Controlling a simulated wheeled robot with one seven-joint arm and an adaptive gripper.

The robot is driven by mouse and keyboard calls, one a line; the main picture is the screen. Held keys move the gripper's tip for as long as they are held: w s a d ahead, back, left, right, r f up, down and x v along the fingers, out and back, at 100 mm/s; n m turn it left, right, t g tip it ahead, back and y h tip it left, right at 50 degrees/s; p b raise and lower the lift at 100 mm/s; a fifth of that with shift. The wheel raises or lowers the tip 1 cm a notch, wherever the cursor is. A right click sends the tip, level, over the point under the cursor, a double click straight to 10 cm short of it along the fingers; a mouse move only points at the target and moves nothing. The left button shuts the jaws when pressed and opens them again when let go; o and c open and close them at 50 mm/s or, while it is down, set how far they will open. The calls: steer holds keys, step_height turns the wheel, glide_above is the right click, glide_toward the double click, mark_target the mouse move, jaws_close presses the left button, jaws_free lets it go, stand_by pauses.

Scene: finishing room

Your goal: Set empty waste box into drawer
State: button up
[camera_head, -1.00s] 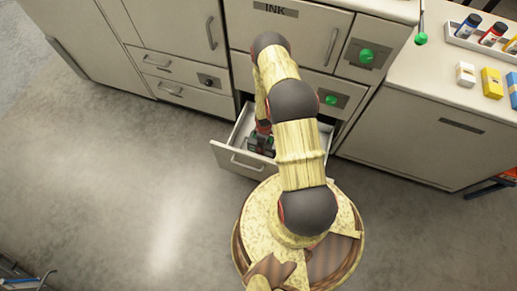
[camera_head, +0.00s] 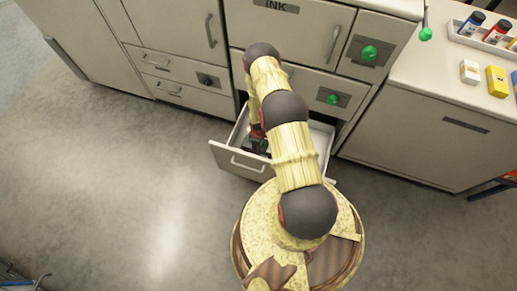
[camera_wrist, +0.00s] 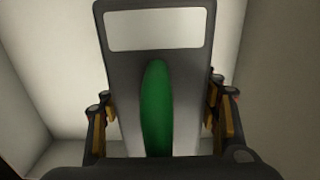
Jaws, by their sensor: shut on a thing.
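The waste box (camera_wrist: 190,80) is dark grey with a pale label panel and a green upright grip (camera_wrist: 157,105). In the wrist view it fills the middle, between the fingers of my gripper (camera_wrist: 160,118), which is shut on it. In the head view, my gripper (camera_head: 257,138) points down inside the open drawer (camera_head: 236,160), toward its left part. There my arm hides most of the gripper and box. Pale drawer walls surround the box in the wrist view. I cannot tell whether the box touches the drawer floor.
The drawer is pulled out under a cabinet marked INK, with green knobs (camera_head: 369,52) on its front. A counter (camera_head: 440,60) at right holds a tray of bottles and small boxes (camera_head: 497,80). The floor (camera_head: 120,200) at left is clear.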

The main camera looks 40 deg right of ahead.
steer(key=shift+f, duration=0.1)
steer(key=shift+f, duration=0.15)
steer(key=o, duration=1.3)
steer(key=shift+o, duration=0.2)
